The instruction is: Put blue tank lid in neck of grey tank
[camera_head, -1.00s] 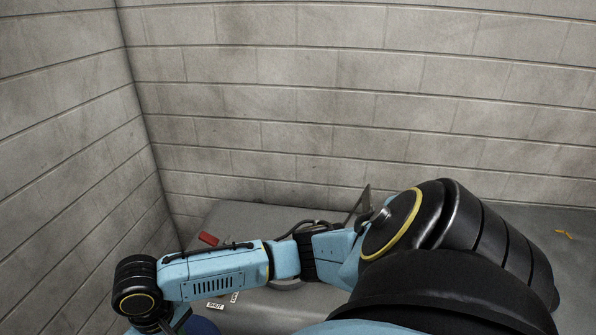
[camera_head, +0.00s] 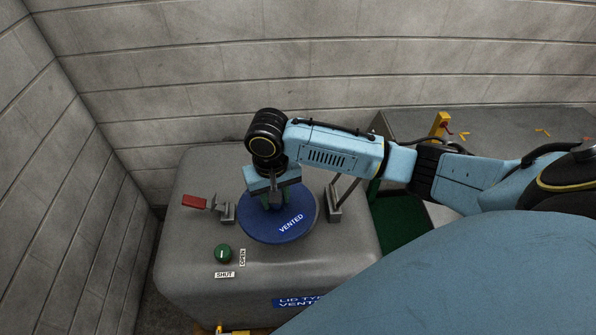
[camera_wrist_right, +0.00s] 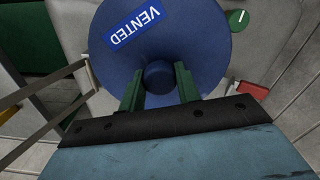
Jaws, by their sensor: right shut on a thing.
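The blue tank lid (camera_head: 283,228) is a round disc with a "VENTED" label, over the top of the grey tank (camera_head: 345,262). It also shows in the right wrist view (camera_wrist_right: 206,38), with a dark blue knob at its middle. My right gripper (camera_head: 273,200) is above the lid, its green fingers shut on the knob (camera_wrist_right: 159,77). The neck is hidden under the lid. I cannot tell whether the lid is seated in it or just above it. My left gripper is not in view.
A red-handled clamp (camera_head: 196,202) is left of the lid and a grey metal bracket (camera_head: 335,203) is right of it. A green knob (camera_head: 223,253) with "OPEN" and "SHUT" labels is in front. Block walls stand behind and left.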

